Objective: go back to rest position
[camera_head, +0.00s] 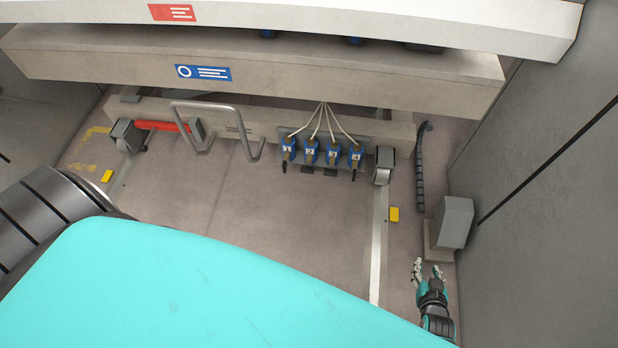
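My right gripper (428,272) shows at the lower right, beside and just below a grey box-shaped block on the floor. Its fingers point up the picture and are spread apart, with nothing seen between them. My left gripper is not in view. A dark ribbed arm part of mine shows at the left edge, and a large turquoise cover of mine fills the lower left and hides the floor beneath it.
The panel bender's beam (300,75) spans the top. Under it are blue numbered connectors (333,153) with cables, a metal handle (215,118) and a red cylinder (160,126). A grey block (452,222) stands by the right wall (545,190). The middle floor is clear.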

